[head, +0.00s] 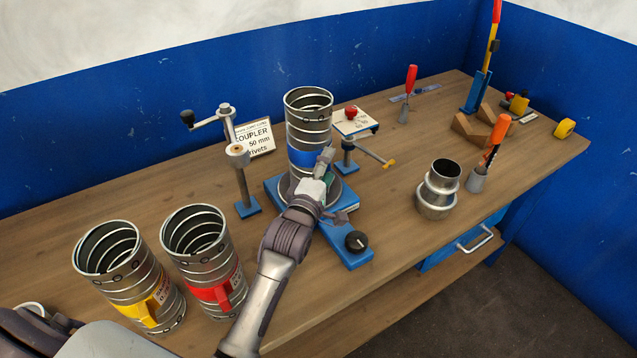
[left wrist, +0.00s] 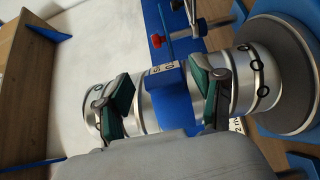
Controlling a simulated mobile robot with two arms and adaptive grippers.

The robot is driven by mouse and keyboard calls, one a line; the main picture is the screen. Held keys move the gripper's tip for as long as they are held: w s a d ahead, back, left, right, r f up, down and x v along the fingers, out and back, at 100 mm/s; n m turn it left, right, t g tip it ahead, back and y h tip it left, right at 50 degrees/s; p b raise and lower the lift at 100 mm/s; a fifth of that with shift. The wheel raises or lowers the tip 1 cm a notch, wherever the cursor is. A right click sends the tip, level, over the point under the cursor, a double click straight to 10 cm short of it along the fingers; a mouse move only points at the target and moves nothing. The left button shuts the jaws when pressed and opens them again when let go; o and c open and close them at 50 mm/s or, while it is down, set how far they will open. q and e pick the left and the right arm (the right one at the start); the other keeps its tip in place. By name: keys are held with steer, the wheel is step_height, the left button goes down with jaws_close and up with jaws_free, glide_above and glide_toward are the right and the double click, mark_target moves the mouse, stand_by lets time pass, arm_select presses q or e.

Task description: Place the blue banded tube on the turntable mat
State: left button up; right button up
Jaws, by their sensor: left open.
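The blue banded tube (head: 307,118), a ribbed metal cylinder, stands upright on the round grey turntable mat (head: 346,193) of a blue stand. My left arm reaches it from the front. My left gripper (head: 322,172) is at the tube's lower front, partly overlapping it. In the left wrist view, my left gripper (left wrist: 163,97) is open, with one finger on each side of the blue band (left wrist: 172,100) along the tube's length. A gap shows between fingers and band. The mat (left wrist: 275,65) shows beneath the tube's base. My right gripper is out of view.
Yellow-banded (head: 128,275) and red-banded (head: 205,262) tubes stand at front left. A crank post (head: 243,185) and coupler sign (head: 253,139) are left of the stand. A small clamp post (head: 347,158) is close right. A metal coupler (head: 438,190) stands farther right.

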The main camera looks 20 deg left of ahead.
arm_select(q)
steer(key=s+b, duration=0.2)
steer(key=s, duration=0.9)
